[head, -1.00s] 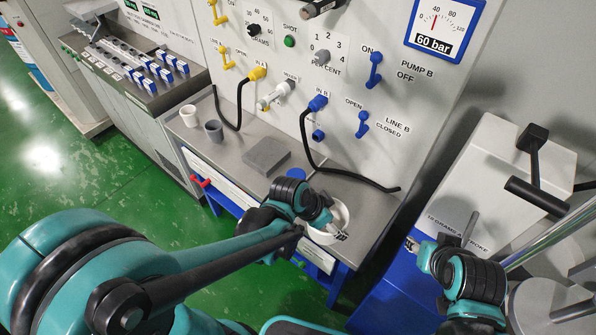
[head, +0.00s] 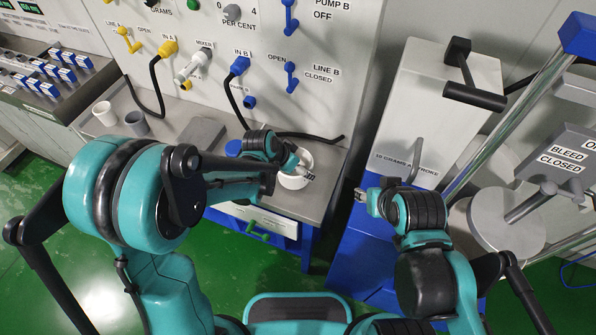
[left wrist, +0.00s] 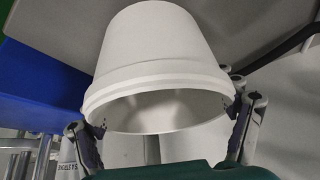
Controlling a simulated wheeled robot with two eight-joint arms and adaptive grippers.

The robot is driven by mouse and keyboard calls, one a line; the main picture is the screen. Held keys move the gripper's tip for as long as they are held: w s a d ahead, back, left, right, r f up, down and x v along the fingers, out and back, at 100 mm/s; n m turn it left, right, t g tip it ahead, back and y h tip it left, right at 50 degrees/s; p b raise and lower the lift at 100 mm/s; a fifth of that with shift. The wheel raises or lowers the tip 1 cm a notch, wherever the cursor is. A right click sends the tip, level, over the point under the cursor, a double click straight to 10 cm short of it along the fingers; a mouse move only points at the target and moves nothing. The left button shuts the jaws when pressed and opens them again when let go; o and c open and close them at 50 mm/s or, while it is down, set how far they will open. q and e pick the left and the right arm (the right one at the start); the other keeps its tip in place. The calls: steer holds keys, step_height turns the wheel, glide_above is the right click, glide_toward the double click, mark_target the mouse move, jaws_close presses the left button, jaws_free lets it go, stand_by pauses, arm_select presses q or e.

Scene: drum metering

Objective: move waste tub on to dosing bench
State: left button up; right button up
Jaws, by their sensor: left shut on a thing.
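The white waste tub (head: 297,180) is at the right end of the grey bench top (head: 318,190) in the head view. My left gripper (head: 304,170) is shut on it at the rim. In the left wrist view the tub (left wrist: 158,45) fills the middle, with a finger of my left gripper (left wrist: 170,130) on each side of its rim. I cannot tell whether its base touches the bench. My right gripper (head: 362,196) is above the blue stand to the right, apart from the tub; its fingers are too small to read.
A white cup (head: 104,113), a grey cup (head: 137,123), a grey block (head: 201,133) and a blue round thing (head: 233,148) are on the bench. A black hose (head: 310,137) lies along its back. A pale machine (head: 432,115) stands right of a gap.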

arm_select(q)
step_height(320, 180, down, 2)
steer(key=shift+w+f+b, duration=0.1)
steer(key=shift+f+b, duration=0.1)
steer(key=shift+b, duration=0.15)
steer(key=shift+r, duration=0.1)
steer(key=shift+f, duration=0.2)
steer(key=o, duration=1.1)
steer(key=shift+r, duration=0.1)
